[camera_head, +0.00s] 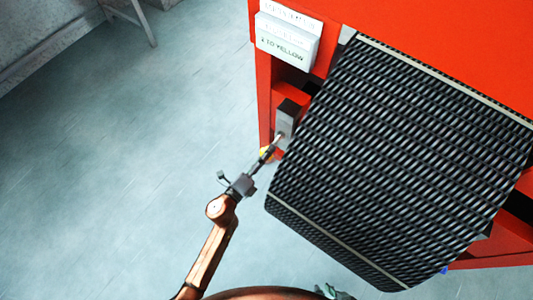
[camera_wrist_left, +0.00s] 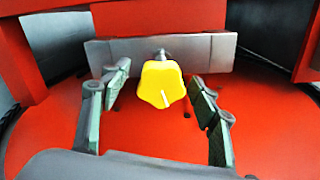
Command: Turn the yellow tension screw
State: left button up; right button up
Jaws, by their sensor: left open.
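The yellow tension screw (camera_wrist_left: 161,84) is a lobed knob on a short metal stem, in front of a grey bracket (camera_wrist_left: 222,50). A pale line on its face points down and slightly right. In the left wrist view my left gripper (camera_wrist_left: 160,93) is open, with one green-padded finger on each side of the knob and gaps between. In the head view the left gripper (camera_head: 264,154) is at the red frame's side, and only a little of the yellow screw (camera_head: 265,152) shows. Part of my right gripper (camera_head: 332,292) shows at the bottom edge; its fingers are unclear.
The dark mesh belt (camera_head: 400,150) slopes close to the right of my left gripper. The red machine frame (camera_head: 262,90) stands behind it, with a white label box (camera_head: 287,42) above. The grey floor (camera_head: 120,150) on the left is clear.

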pick_arm(q)
jog(key=shift+s+a, duration=0.1)
jog(key=shift+s, duration=0.05)
jog(key=v, duration=1.1)
jog(key=shift+s+a, duration=0.2)
jog(key=shift+s, duration=0.05)
